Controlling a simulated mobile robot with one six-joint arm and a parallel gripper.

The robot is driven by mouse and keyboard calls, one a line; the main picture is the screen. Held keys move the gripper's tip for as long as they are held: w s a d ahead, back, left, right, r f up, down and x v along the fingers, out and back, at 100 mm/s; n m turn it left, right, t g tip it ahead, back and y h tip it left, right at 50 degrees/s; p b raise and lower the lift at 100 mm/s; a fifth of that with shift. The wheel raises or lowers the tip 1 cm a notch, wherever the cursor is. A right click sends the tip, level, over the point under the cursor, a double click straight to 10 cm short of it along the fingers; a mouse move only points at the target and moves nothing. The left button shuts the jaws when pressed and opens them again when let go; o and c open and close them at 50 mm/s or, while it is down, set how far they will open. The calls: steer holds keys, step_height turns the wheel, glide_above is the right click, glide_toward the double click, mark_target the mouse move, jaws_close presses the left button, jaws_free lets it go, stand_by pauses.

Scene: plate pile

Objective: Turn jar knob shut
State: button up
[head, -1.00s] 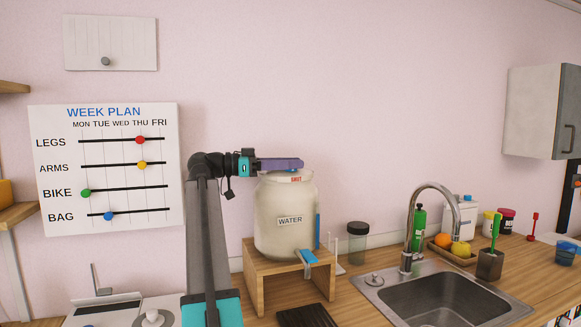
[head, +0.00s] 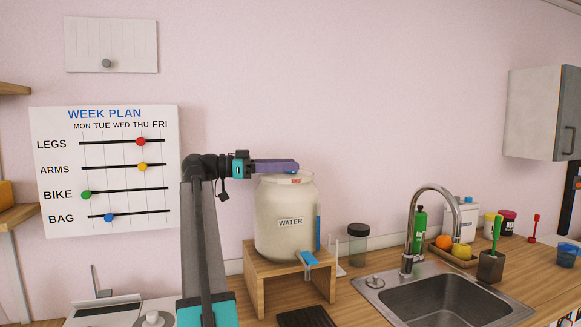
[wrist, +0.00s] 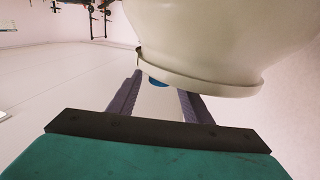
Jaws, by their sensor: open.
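The jar (head: 285,203) is a large cream vessel labelled WATER, upright on a wooden stand. A small red-lettered label (head: 296,180) sits on its top near the front, seemingly reading SHUT. A blue tap (head: 309,259) is at its lower front. My gripper (head: 292,167) reaches level from the left over the jar's top. In the wrist view, my gripper (wrist: 158,85) is open, its purple fingers apart beside the jar's rim (wrist: 200,84). A blue piece (wrist: 158,82), likely the knob, shows between the fingers, partly hidden by the rim. I cannot tell whether a finger touches it.
The wooden stand (head: 256,286) is on the counter, with a clear dark-lidded container (head: 358,247) to its right. A sink (head: 450,297) with a tall faucet (head: 436,190) lies further right. The week plan board (head: 105,188) hangs behind my arm. Wall space above the jar is clear.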

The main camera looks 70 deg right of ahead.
steer(key=v, duration=0.5)
steer(key=shift+w+a, duration=0.25)
steer(key=shift+w, duration=0.05)
steer(key=shift+a, duration=0.1)
